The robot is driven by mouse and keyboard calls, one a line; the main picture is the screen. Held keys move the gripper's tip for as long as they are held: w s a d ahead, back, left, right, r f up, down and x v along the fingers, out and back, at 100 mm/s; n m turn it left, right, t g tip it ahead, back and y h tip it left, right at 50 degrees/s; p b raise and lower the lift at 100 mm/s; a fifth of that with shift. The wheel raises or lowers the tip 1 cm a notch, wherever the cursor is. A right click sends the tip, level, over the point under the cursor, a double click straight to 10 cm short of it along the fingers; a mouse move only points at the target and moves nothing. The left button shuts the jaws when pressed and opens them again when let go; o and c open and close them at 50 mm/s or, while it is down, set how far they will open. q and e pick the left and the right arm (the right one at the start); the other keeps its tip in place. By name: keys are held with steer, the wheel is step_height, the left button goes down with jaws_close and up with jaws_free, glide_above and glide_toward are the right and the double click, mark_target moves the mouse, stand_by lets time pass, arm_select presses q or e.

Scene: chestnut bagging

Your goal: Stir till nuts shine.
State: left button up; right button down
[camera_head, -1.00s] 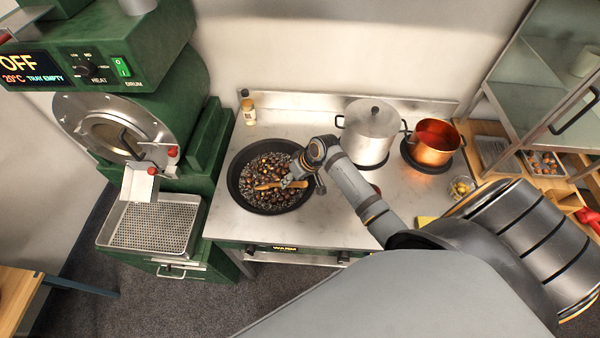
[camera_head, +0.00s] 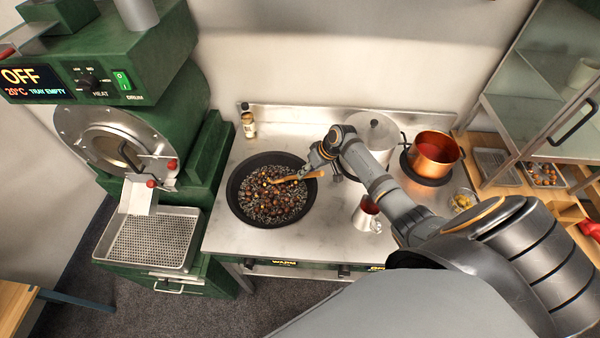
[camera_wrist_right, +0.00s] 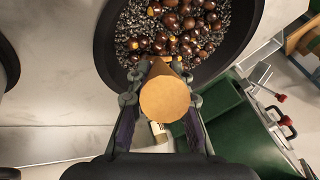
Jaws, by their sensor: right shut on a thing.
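A dark pan (camera_head: 233,196) sits on the steel stove top and holds brown chestnuts (camera_head: 268,196) among small dark grey pebbles. Some chestnuts show yellow splits. My right gripper (camera_head: 316,166) is at the pan's upper right edge, shut on the wooden spoon (camera_head: 300,177). The spoon reaches leftward over the rim, its tip among the nuts. In the right wrist view the round handle end of the spoon (camera_wrist_right: 165,99) faces the camera between the fingers, with the pan (camera_wrist_right: 105,50) and chestnuts (camera_wrist_right: 180,22) beyond. My left gripper does not show.
A lidded steel pot (camera_head: 372,135) stands behind my right arm, with a copper pot (camera_head: 434,151) on its right. A metal cup with red inside (camera_head: 367,215) stands under the arm. A small bottle (camera_head: 248,122) is behind the pan. The green roaster (camera_head: 150,95) stands left.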

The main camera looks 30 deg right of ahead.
stand_by(0.3)
step_height(320, 180, up, 3)
steer(key=shift+f+p, duration=0.1)
steer(key=shift+p, duration=0.4)
step_height(320, 180, up, 9)
stand_by(0.6)
